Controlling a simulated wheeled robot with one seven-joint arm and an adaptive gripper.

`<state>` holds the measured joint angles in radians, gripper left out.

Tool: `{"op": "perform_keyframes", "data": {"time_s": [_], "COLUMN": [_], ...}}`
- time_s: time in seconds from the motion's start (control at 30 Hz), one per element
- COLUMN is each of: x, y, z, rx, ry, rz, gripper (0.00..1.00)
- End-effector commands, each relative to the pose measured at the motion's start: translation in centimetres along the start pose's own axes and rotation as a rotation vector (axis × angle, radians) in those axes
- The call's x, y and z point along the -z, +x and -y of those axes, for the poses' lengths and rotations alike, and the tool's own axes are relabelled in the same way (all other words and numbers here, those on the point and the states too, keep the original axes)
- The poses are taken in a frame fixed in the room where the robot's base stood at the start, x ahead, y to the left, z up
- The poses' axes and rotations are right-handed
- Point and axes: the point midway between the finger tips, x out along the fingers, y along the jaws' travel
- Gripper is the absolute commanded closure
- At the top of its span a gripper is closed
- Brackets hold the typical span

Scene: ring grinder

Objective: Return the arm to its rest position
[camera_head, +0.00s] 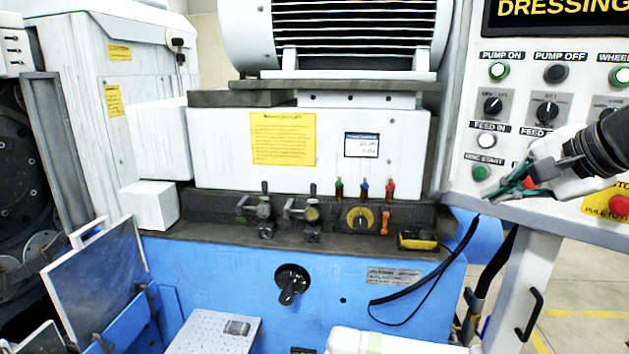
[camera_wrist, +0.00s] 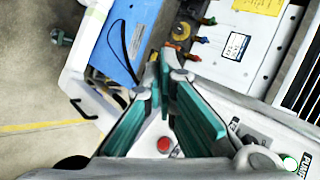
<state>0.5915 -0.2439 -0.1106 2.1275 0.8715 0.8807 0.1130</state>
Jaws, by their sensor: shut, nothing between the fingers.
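My gripper (camera_head: 512,188) is at the right of the head view, in front of the lower part of the control panel (camera_head: 455,172). Its green-padded fingers point left and slightly down. In the wrist view the fingers of my gripper (camera_wrist: 164,62) come together at their tips, with nothing held between them. My black wrist and the gripper body hide part of the panel's lower right buttons. My arm reaches in from the right edge of the head view.
A green button (camera_head: 481,172) lies just left of my fingers, and a red button (camera_head: 619,205) is below my wrist. Open floor (camera_head: 590,290) shows at lower right.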

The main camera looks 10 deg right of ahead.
Motion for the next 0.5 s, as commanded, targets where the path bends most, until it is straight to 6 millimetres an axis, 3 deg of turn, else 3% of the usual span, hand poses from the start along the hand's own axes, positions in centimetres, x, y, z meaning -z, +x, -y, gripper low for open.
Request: {"op": "perform_keyframes", "data": {"time_s": [0.03, 0.1, 0.2, 0.33, 0.5], "x": [-3.9, -8.4, -13.6, -17.6, -19.2], "y": [0.1, -0.1, -1.0, -2.4, -3.7], "z": [-0.5, -2.1, -5.1, -9.0, -12.2], "rx": [-0.042, -0.112, -0.201, -0.291, -0.357], "ry": [-0.123, -0.307, -0.577, -0.904, -1.195], "rz": [0.044, 0.095, 0.150, 0.186, 0.188], "gripper": [1.00, 1.00, 1.00, 1.00, 1.00]}}
